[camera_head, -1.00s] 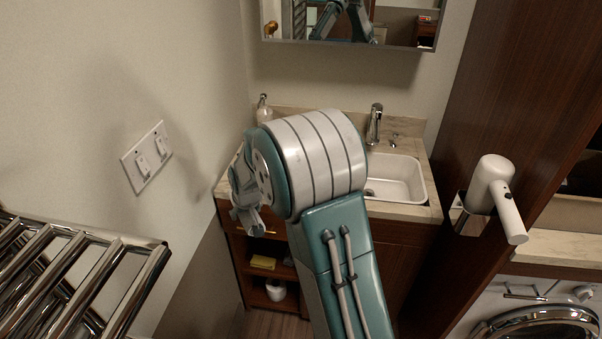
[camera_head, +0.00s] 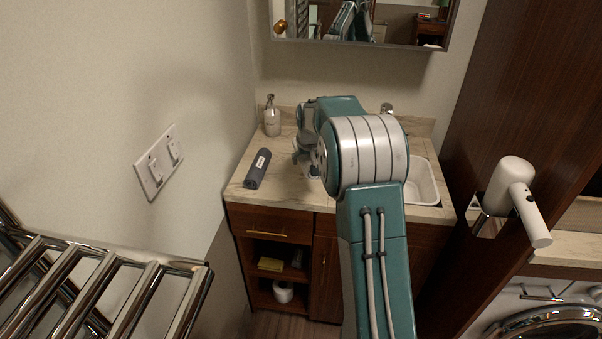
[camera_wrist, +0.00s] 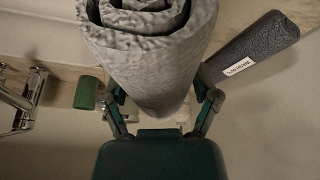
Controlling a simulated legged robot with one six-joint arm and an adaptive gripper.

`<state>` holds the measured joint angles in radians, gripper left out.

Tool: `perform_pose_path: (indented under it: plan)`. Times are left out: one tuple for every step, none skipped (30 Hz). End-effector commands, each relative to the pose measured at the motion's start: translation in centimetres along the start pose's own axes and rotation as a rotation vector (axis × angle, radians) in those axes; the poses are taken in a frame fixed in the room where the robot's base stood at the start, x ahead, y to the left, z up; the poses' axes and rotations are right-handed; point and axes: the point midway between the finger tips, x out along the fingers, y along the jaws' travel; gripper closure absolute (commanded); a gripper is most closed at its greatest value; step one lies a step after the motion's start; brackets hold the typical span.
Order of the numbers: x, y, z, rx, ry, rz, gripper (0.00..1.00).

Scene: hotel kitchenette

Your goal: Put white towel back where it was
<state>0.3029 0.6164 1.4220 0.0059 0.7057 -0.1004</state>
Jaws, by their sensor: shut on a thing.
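The white towel (camera_wrist: 150,60) is a rolled, pale bundle that fills the upper middle of the wrist view, its spiral end at the top. My gripper (camera_wrist: 160,108) is shut on it, with one finger on each side. In the head view my gripper (camera_head: 306,152) is over the counter, left of the sink. The towel is mostly hidden there by my arm, and I cannot tell whether it touches the counter.
A dark grey roll with a label (camera_head: 257,168) lies on the counter (camera_head: 240,190); the wrist view also shows it (camera_wrist: 245,50). A soap bottle (camera_head: 271,117) stands behind. The sink (camera_head: 424,183) is at right, a metal rack (camera_head: 120,280) at lower left.

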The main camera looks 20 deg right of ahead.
Motion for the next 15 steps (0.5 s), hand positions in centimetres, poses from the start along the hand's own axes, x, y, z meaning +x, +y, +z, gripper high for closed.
perform_pose_path:
  plan:
    - [1.2, -0.1, -0.4, 0.0, -0.003, 0.0, 0.79]
    - [1.9, -0.2, -0.6, 0.0, -0.003, 0.0, 0.79]
    - [2.7, -0.2, -0.8, 0.0, -0.003, 0.0, 0.79]
    - [3.4, -0.3, -1.0, 0.001, -0.003, 0.0, 0.79]
    - [3.9, -0.3, -1.2, 0.001, -0.002, 0.0, 0.79]
    - [4.7, -0.4, -1.4, 0.001, -0.001, 0.0, 0.79]
    - [5.2, -0.4, -1.6, 0.001, -0.001, 0.0, 0.79]
    - [5.6, -0.4, -1.7, 0.001, 0.0, 0.0, 0.79]
    - [6.0, -0.5, -1.9, 0.001, 0.0, 0.0, 0.79]
    - [6.3, -0.5, -2.0, 0.001, 0.0, 0.0, 0.79]
    - [6.5, -0.5, -2.1, 0.001, 0.001, 0.0, 0.79]
    - [6.6, -0.5, -2.1, 0.001, 0.002, 0.0, 0.79]
    - [6.8, -0.5, -2.2, 0.001, 0.001, 0.0, 0.79]
    - [7.0, -0.6, -2.2, 0.001, 0.001, 0.0, 0.79]
    - [7.3, -0.6, -2.3, 0.001, 0.0, 0.0, 0.79]
